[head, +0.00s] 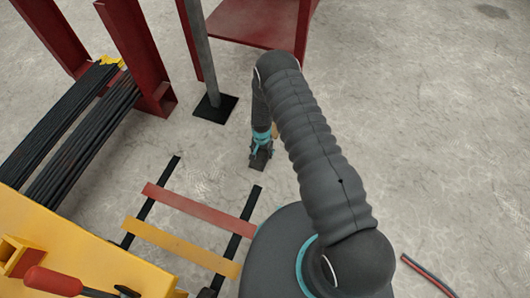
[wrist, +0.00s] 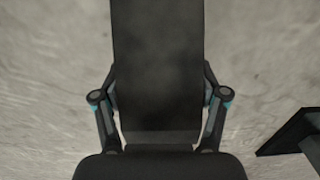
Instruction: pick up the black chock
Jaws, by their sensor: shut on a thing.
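The black chock (wrist: 157,60) fills the middle of the wrist view as a dark block with a flat face. My gripper (wrist: 160,100) has a finger on each side of it and is shut on it. In the head view my gripper (head: 261,157) points down near the floor, left of my arm's thick links. The chock is hard to tell from the dark fingers there. I cannot tell whether the chock touches the floor.
A grey post on a black base plate (head: 216,108) stands close behind my gripper, left of a red table (head: 250,25). Black rebar bundles (head: 75,130) lie at the left. Red (head: 198,211) and yellow (head: 180,246) bars lie across black strips in front. Open floor is at the right.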

